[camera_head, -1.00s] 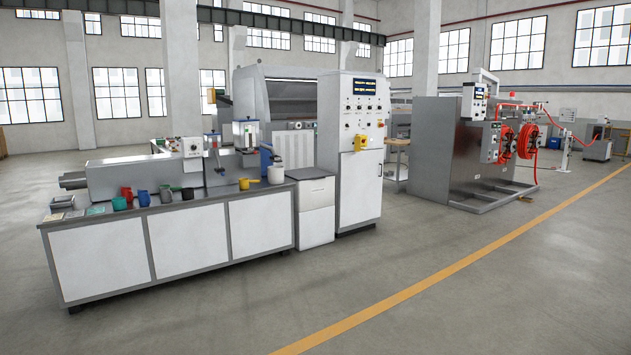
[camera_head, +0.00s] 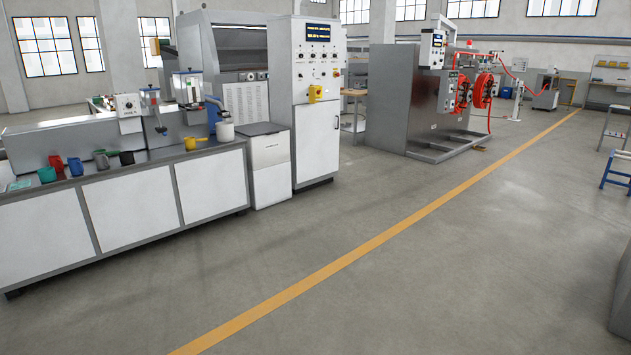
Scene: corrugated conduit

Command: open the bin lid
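A white bin (camera_head: 269,170) stands on the floor between the end of the workbench and the tall control cabinet. Its grey lid (camera_head: 262,129) lies flat on top and looks closed. The bin is some way off, left of the picture's middle. Neither of my grippers shows in the head view.
The workbench (camera_head: 130,208) holds several coloured mugs and a machine. The control cabinet (camera_head: 316,150) stands right of the bin. Open floor with a yellow line (camera_head: 330,266) lies in front. A blue stool (camera_head: 616,172) and a grey block (camera_head: 621,300) are at the right.

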